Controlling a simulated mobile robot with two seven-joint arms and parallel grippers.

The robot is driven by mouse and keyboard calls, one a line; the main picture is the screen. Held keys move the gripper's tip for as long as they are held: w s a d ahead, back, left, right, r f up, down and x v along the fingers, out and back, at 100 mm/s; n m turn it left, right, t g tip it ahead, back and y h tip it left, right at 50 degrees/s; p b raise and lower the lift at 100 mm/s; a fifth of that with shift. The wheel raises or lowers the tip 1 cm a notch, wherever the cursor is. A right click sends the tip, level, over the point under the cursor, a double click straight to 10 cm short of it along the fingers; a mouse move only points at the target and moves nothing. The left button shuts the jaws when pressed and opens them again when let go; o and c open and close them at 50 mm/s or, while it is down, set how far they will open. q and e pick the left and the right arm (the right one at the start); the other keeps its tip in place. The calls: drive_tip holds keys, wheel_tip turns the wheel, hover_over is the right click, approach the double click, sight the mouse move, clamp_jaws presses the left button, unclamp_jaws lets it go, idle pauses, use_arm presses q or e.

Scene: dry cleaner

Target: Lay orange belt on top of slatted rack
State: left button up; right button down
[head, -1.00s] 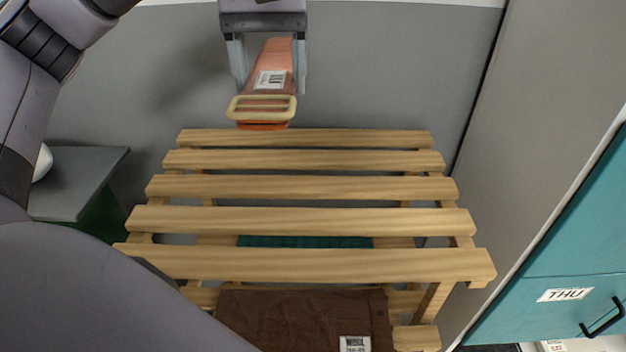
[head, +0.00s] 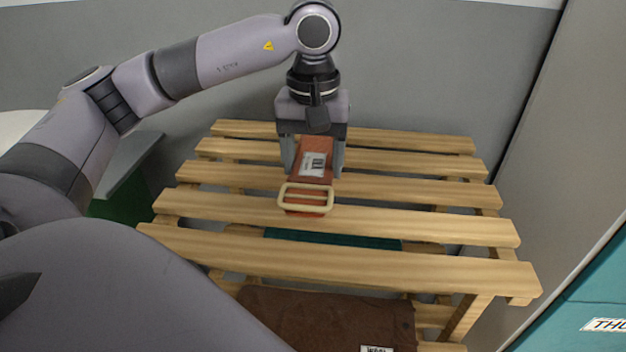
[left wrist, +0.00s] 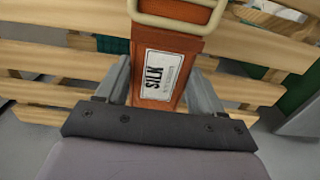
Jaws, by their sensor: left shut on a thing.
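The orange belt (head: 311,180) is a rolled strap with a pale rectangular buckle and a white label. My left gripper (head: 313,168) is shut on it, one finger on each side. In the left wrist view the belt (left wrist: 165,50) shows its label and buckle between the fingers of the gripper (left wrist: 170,85). The slatted rack (head: 470,228) is pale wood with several slats on top. The belt is over the middle slats; whether it touches them I cannot tell. My right gripper is not in view.
A brown folded cloth (head: 330,318) with a label lies on the rack's lower level, and something dark green (head: 335,239) shows between slats. A grey wall (head: 420,80) stands behind. A teal cabinet (head: 585,300) stands at the right. The top slats around the belt are clear.

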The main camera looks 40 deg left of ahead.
use_arm(q)
drive_tip(key=shift+f, duration=2.1)
drive_tip(key=shift+f, duration=0.15)
drive_tip(key=o, duration=1.1)
wheel_tip(320, 180, up, 12)
drive_tip(key=shift+r, duration=0.15)
